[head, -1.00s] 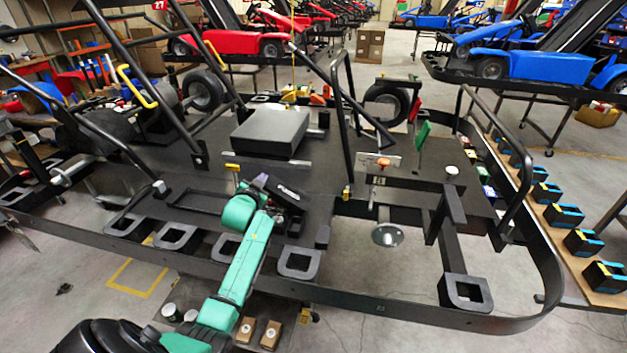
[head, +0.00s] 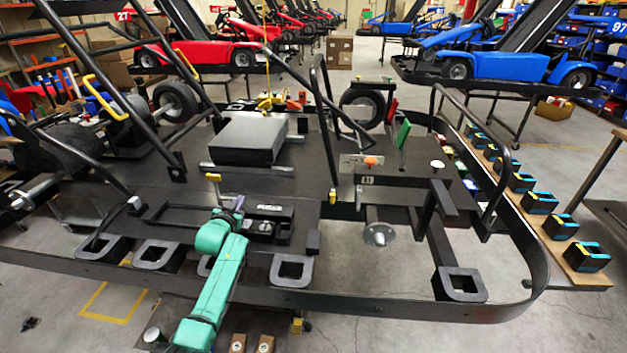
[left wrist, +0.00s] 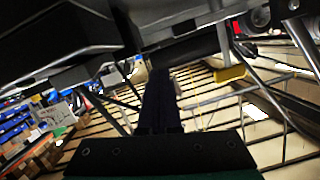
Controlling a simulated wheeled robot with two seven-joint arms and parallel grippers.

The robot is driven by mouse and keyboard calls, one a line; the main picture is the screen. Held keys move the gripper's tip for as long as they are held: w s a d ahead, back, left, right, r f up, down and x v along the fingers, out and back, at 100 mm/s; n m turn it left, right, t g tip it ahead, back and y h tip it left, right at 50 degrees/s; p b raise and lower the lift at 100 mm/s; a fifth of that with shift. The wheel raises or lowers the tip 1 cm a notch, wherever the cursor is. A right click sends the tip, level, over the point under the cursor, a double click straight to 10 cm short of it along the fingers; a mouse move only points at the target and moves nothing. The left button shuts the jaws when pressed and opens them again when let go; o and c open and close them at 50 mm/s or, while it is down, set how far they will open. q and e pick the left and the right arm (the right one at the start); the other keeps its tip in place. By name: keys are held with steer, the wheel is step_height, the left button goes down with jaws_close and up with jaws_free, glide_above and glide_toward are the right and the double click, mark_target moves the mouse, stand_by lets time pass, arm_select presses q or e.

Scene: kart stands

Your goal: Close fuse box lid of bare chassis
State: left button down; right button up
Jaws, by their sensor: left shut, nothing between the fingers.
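The bare chassis (head: 330,185) is a wide flat black frame with a curved rail across the head view. The fuse box (head: 285,228) is a low black box near its front edge. Its black lid (head: 268,208), marked in white letters, looks flat on top; I cannot tell if a thin gap remains. My left gripper (head: 238,203) is shut and empty, just left of the lid; I cannot tell whether it touches. In the left wrist view the shut dark fingers (left wrist: 160,100) point up the middle. My right gripper is not in view.
A larger black box (head: 250,140) sits behind on the chassis. A yellow-topped post (head: 213,178) stands close behind my left gripper, and also shows in the left wrist view (left wrist: 230,73). Black tubes rise at the left. A bench with several black-blue blocks (head: 540,200) stands at right.

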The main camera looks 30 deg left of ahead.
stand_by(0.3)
arm_select(q)
steer(key=s+d+r+p, duration=0.2)
steer(key=s+r, duration=0.4)
steer(key=s, duration=0.3)
steer(key=shift+s+d+r, duration=0.15)
steer(key=shift+d+r, duration=0.1)
steer(key=shift+d, duration=0.35)
